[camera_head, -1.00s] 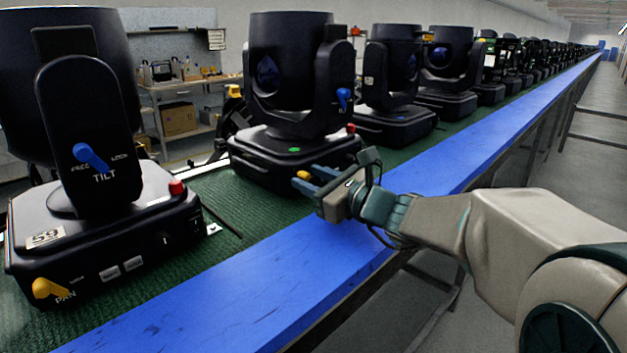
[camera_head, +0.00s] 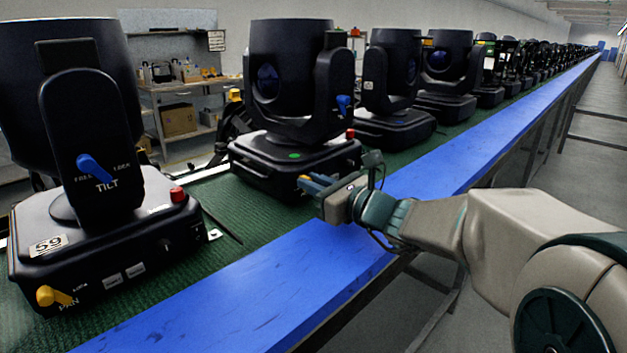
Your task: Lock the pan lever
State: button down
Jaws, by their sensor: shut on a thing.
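The second black moving-head light (camera_head: 300,152) stands on the green conveyor belt, and a small yellow pan lever (camera_head: 304,178) shows at the front right of its base. My gripper (camera_head: 309,184) reaches in from the right, low at that base. The lever's pivot and any lock markings there are hidden or too small to read. This light also has a blue tilt lever (camera_head: 343,104) on its yoke and a red knob (camera_head: 350,133) on its base.
A nearer light marked 59 (camera_head: 95,235) stands at left, with its own yellow pan lever (camera_head: 50,297) and blue tilt lever (camera_head: 95,168). A blue rail (camera_head: 250,310) edges the belt below my gripper. More lights recede to the right. A shelf (camera_head: 180,88) stands behind.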

jog(key=m+p, duration=0.3)
jog(key=w+d+m+p, duration=0.1)
jog(key=m+p, duration=0.1)
jog(key=shift+r, duration=0.3)
jog(key=m+p, duration=0.2)
jog(key=w+d+m+p, duration=0.1)
jog(key=m, duration=0.1)
jog(key=shift+f+p, duration=0.2)
jog(key=shift+p, duration=0.1)
jog(key=shift+d+f+m+p, duration=0.1)
jog(key=shift+f+m+p, duration=0.15)
jog(key=shift+m+p, duration=0.5)
jog(key=c, duration=1.4)
grip_release()
jog(key=v, duration=1.3)
jog(key=shift+s+d, duration=0.2)
jog(key=shift+d, duration=0.1)
